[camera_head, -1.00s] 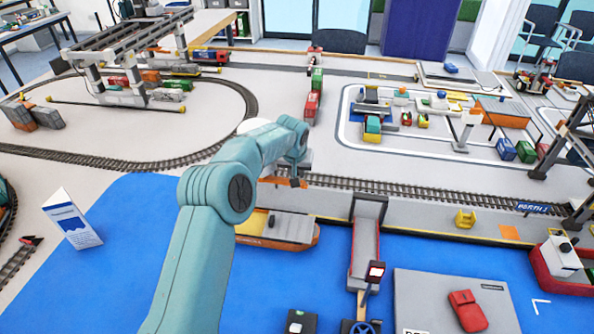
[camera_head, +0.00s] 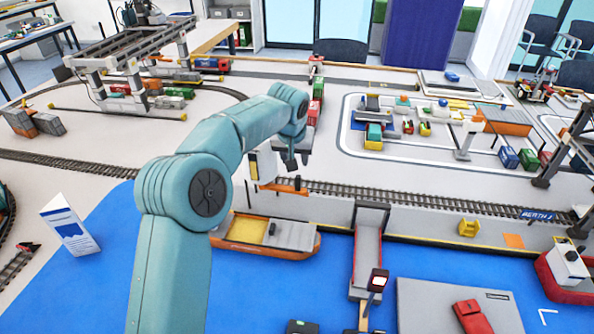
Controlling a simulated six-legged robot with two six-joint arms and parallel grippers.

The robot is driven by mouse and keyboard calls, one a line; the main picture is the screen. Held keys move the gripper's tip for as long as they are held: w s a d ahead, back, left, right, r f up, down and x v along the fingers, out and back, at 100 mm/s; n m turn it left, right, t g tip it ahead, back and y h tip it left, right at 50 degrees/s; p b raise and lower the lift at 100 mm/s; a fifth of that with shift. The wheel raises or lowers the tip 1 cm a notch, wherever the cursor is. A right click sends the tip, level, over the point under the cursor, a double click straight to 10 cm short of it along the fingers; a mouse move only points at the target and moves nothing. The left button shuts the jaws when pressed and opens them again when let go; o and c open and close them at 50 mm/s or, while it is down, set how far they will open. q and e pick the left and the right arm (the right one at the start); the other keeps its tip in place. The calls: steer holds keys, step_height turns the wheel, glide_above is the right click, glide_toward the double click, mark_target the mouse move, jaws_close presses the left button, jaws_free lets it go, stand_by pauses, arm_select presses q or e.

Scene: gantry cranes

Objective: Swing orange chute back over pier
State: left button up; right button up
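The orange chute (camera_head: 285,188) is a small bar beside a white post (camera_head: 262,165) at the pier edge. It lies roughly left to right along the near side of the rails, just above the orange-hulled boat (camera_head: 265,235) in the picture. My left gripper (camera_head: 296,162) hangs above the chute, fingers pointing down. Its dark fingers look apart, with nothing visible between them, and a gap shows between them and the chute. My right gripper is not in view.
Rails (camera_head: 420,203) run along the pier. A yellow piece (camera_head: 468,228) sits farther right. Blue water (camera_head: 270,285) lies in front.

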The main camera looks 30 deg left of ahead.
arm_select(q)
steer(key=v, duration=0.4)
steer(key=shift+r, duration=0.15)
steer(key=shift+s, duration=0.1)
stand_by(0.3)
